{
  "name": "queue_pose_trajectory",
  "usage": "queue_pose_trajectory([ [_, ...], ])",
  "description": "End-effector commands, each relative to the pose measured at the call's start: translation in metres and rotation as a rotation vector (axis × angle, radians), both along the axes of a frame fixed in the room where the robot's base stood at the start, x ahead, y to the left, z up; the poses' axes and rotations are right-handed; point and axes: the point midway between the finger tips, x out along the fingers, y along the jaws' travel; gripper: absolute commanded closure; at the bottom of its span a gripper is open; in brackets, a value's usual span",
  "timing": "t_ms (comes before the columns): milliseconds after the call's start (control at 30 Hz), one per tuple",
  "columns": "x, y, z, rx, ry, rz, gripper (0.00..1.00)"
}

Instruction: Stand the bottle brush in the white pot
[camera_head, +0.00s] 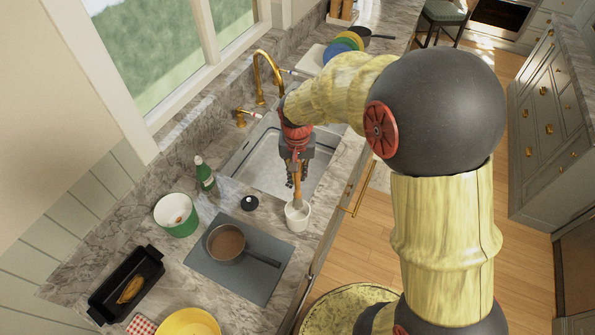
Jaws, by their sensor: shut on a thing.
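The white pot (297,222) stands on the marble counter near its front edge, just in front of the sink. My gripper (297,181) points down above the pot and is shut on the bottle brush (297,192). The brush is roughly upright, with its handle in the fingers. Its pale lower end is at the pot's mouth and seems to be inside the rim. I cannot tell how deep it sits or whether it touches the bottom.
The sink (253,163) with a gold tap (267,66) lies behind. A saucepan (226,243) rests on a grey mat (262,281). A black dish (105,306) is at lower left.

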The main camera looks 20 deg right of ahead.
Motion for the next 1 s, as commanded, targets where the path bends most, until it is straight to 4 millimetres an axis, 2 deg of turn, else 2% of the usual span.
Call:
queue_pose_trajectory([
  [1000, 0.0, 0.0, -0.073, 0.0, 0.0, 0.0, 1.0],
])
